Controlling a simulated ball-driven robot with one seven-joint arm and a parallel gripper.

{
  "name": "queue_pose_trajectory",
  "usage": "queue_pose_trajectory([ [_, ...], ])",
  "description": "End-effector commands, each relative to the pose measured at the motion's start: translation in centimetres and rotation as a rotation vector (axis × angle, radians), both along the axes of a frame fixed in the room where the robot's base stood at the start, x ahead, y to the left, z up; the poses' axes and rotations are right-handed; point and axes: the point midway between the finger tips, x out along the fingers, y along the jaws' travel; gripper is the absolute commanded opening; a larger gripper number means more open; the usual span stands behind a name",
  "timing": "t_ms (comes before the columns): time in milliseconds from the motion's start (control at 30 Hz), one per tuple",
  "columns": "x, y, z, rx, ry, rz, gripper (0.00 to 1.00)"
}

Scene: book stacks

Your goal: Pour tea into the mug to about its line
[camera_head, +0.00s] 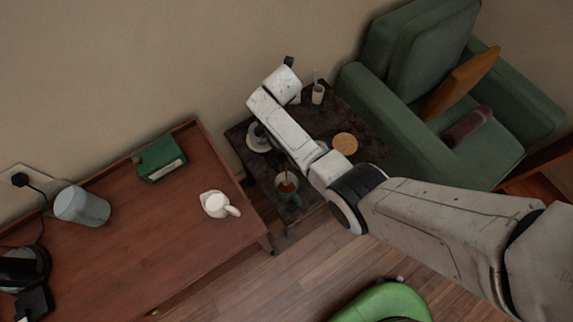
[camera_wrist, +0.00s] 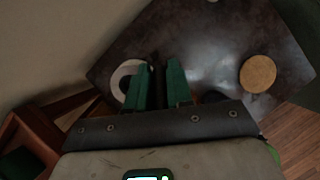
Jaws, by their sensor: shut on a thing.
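The green mug (camera_head: 288,195) stands upright on the dark side table (camera_head: 372,131), with reddish-brown tea (camera_head: 287,184) inside. A thin brown streak shows just above it, apparently tea falling. Its line cannot be made out. In the wrist view my gripper (camera_wrist: 159,68) is shut on a narrow dark thing between its green fingers, apparently a handle. The rest of that thing is hidden by my arm and fingers, so I cannot tell its shape. In the head view my arm crosses over the table and hides the fingers.
A white ring-shaped dish (camera_wrist: 118,80) lies beside the fingers. A round cork coaster (camera_head: 345,143) and a small white cup (camera_head: 318,95) are on the side table. A white jug (camera_head: 214,204) and green book (camera_head: 160,158) are on the desk (camera_head: 130,250). A green armchair (camera_head: 400,115) stands close right.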

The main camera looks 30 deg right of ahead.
Motion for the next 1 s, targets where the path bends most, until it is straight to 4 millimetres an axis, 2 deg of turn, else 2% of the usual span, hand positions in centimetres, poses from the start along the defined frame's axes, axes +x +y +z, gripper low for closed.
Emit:
queue_pose_trajectory([
  [1000,-0.67,0.55,0.09,-0.033,-0.052,0.002,0.00],
])
